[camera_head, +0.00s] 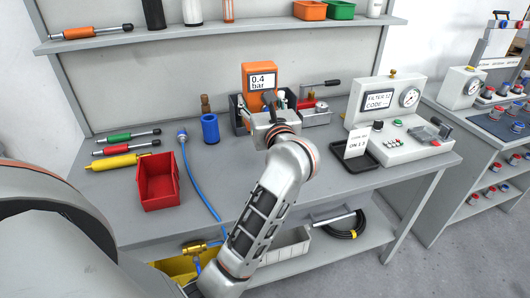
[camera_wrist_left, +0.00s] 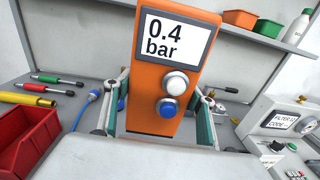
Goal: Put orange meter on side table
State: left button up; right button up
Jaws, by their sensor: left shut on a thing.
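The orange meter (camera_head: 261,84) stands upright near the back of the grey workbench, its display reading 0.4 bar. My left gripper (camera_head: 271,112) is in front of it, with fingers on both sides. In the left wrist view the meter (camera_wrist_left: 165,70) fills the middle, with a white and a blue knob, between the green-padded fingers of the left gripper (camera_wrist_left: 158,112). The gripper is shut on it. The meter's base is hidden, so I cannot tell whether it touches the bench. A second table (camera_head: 480,128) stands at the right. My right gripper is not in view.
The workbench (camera_head: 240,165) holds a red bin (camera_head: 157,182), a blue cylinder (camera_head: 210,128), a blue hose, several hand tools and a white gauge console (camera_head: 402,130). A black tray with a label card lies before the console. A shelf (camera_head: 220,32) runs above the bench's back. The right table is crowded with devices.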

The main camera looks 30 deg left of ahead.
pick_arm(q)
jog(key=shift+a+r, duration=0.15)
jog(key=shift+r, duration=0.15)
jog(key=shift+g+y, duration=0.3)
notch_tip(320, 180, down, 19)
jog(key=b, duration=0.2)
jog(key=shift+f+b, duration=0.15)
jog(key=shift+b, duration=0.2)
jog(key=shift+f+n, duration=0.1)
jog(key=shift+n, duration=0.2)
jog(key=shift+f, duration=0.15)
jog(key=o, duration=1.7)
jog(key=shift+f, duration=0.1)
jog(key=shift+o, duration=0.2)
